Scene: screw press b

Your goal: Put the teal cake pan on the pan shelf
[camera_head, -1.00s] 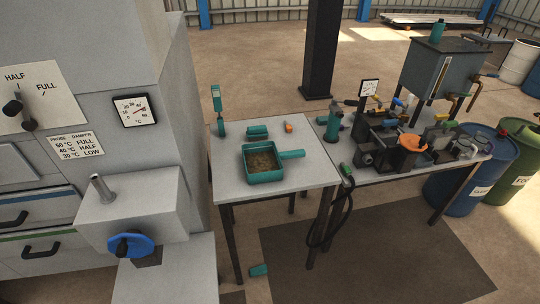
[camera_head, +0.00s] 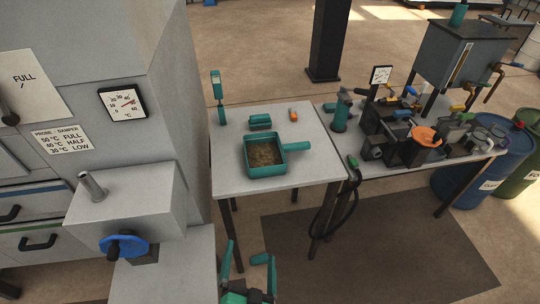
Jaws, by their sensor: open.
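The teal cake pan (camera_head: 268,171) is a square pan with a stub handle pointing right. It sits upright on the pale table (camera_head: 228,178) and holds brown, crumbly matter. My gripper (camera_head: 248,254) shows at the bottom edge, with two teal fingers apart and nothing between them. It is in front of the table, nearer to me than the pan and clear of it. I cannot tell which surface is the pan shelf.
A small teal block (camera_head: 260,121), an orange item (camera_head: 293,115) and an upright teal tool (camera_head: 221,98) are behind the pan. A grey cabinet with a blue knob (camera_head: 125,247) stands left. Machinery with an orange funnel (camera_head: 425,136) fills the right table. A black hose hangs between the tables.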

